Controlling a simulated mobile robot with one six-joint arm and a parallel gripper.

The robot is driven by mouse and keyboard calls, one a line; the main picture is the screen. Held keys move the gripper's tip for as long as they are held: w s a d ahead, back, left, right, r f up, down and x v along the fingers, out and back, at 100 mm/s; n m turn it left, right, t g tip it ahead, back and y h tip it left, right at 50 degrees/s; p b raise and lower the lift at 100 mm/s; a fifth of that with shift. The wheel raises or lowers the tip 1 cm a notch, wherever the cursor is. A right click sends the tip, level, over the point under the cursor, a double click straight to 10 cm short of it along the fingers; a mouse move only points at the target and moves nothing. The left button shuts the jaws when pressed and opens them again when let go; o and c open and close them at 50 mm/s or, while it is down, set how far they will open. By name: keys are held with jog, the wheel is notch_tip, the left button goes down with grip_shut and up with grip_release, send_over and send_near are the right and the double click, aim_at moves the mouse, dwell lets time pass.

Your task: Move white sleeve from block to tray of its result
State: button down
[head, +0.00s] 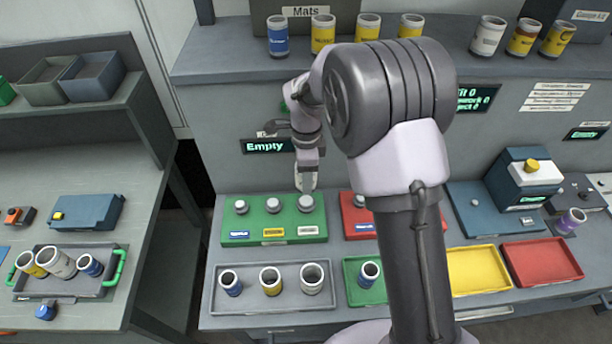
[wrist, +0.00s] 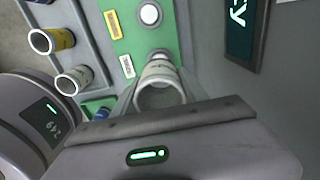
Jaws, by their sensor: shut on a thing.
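My gripper (head: 306,178) is shut on a white sleeve (wrist: 160,86), above the right end of the green block (head: 268,232). The sleeve's open near end faces the wrist camera. In the head view the block's right peg (head: 306,204) shows just below the gripper, beside a white label. The middle and left pegs are bare, with yellow and blue labels. The green tray (head: 351,287) holds one blue sleeve (head: 370,274). The yellow tray (head: 476,271) and red tray (head: 542,263) look empty. My arm hides part of the red block (head: 356,217).
A grey tray (head: 254,301) in front holds a blue, a yellow and a white sleeve. A dark sign (head: 265,146) reads "Empty" behind the block. Several sleeves stand on the upper shelf. A handled carrier (head: 104,283) with sleeves is on the left table.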

notch_tip(320, 180, up, 4)
jog(key=p, duration=0.2)
jog(key=shift+r+p, duration=0.2)
jog(key=shift+p, duration=0.1)
dwell(0.4)
